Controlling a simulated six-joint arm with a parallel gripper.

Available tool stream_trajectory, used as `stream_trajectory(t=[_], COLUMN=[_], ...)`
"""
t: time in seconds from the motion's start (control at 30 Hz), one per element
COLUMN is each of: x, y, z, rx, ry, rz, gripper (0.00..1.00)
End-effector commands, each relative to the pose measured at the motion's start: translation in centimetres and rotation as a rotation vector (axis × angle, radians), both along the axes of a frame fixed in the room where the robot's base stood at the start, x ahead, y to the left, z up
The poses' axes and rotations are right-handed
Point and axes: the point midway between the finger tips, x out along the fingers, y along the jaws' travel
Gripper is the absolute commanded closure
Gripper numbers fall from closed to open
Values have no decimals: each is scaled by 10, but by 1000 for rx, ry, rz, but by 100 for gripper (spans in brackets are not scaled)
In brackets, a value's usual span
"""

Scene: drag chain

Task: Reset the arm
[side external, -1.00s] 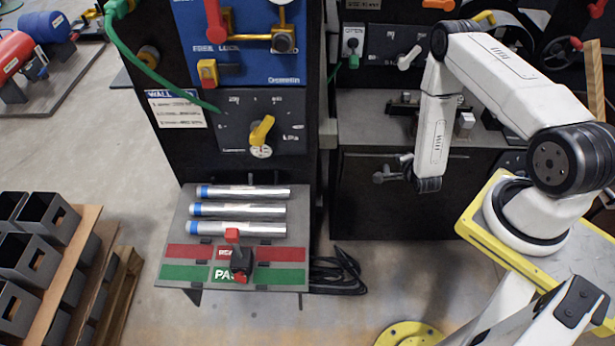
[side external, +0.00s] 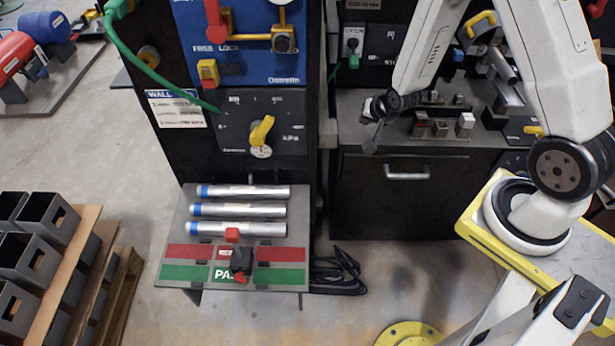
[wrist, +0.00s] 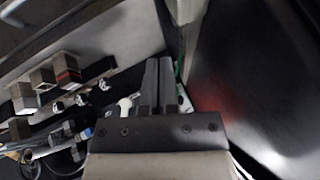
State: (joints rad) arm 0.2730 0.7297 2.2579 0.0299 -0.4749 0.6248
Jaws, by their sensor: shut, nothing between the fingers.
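My gripper (side external: 372,132) is in the side external view, in the air in front of the right-hand workbench, apart from everything around it. In the wrist view my gripper (wrist: 157,75) shows its two dark fingers side by side, closed together with nothing between them. My white arm rises from the yellow-edged base plate on the right and bends down to the gripper.
Small blocks (side external: 440,128) stand on the bench behind my gripper. A dark cabinet with three silver tubes (side external: 240,210) on its sloped shelf stands left. A pallet with dark square boxes (side external: 30,250) is at lower left.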

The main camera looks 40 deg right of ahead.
Motion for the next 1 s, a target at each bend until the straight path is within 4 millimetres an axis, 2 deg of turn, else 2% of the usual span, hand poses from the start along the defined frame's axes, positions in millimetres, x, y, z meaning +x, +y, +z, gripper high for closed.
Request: stream_trajectory(t=[0.03,0.27,0.6,0.8,1.0], x=[-1,-19,-63,-95,-116], y=[8,41,85,104,113], z=[12,50,100,122,133], rx=[-14,-68,-147,-186,-208], ry=[18,134,289,369,416], rz=[46,252,571,747,850], gripper=[100,100,100,100,100])
